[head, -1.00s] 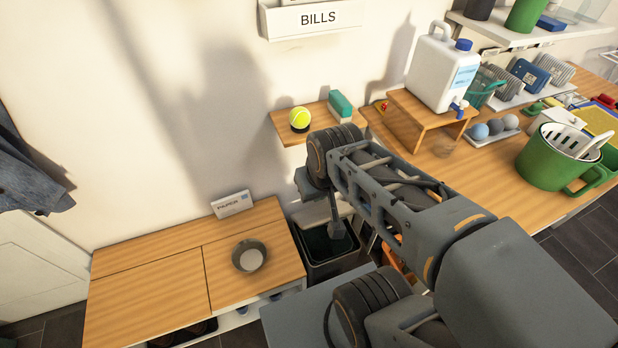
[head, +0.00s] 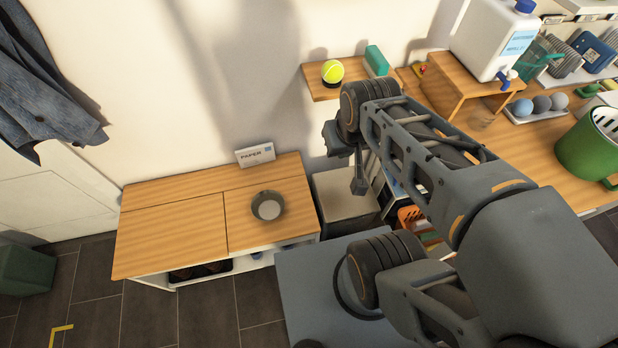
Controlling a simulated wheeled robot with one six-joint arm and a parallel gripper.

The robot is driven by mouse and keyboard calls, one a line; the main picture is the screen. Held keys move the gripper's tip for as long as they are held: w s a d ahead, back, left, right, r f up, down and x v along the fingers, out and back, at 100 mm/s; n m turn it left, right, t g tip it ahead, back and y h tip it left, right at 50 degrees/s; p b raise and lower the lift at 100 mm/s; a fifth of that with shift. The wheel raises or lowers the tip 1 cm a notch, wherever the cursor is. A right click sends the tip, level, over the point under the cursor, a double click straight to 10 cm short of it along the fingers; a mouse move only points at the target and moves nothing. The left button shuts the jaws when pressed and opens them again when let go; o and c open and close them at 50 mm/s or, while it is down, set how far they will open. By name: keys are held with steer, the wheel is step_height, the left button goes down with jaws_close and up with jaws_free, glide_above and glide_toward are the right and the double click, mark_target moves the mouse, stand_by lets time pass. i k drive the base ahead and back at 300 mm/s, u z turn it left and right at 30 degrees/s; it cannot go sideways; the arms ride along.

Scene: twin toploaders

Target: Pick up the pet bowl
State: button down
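The pet bowl (head: 268,206) looks like a round dark-grey bowl with a pale inside. It sits upright on the right part of the low wooden cabinet top (head: 172,234). My gripper (head: 358,186) hangs from my arm to the right of the bowl, beyond the cabinet's right edge and apart from the bowl. It is small and dark in this view, and I cannot make out whether its fingers are open or shut. I see nothing held in it.
A pale bin (head: 343,196) stands right of the cabinet. Tiled floor (head: 150,318) in front is clear.

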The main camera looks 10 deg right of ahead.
mark_target(268, 205)
steer(key=k, duration=0.5)
steer(key=u, duration=1.6)
steer(key=i, duration=0.45)
steer(key=u, duration=0.8)
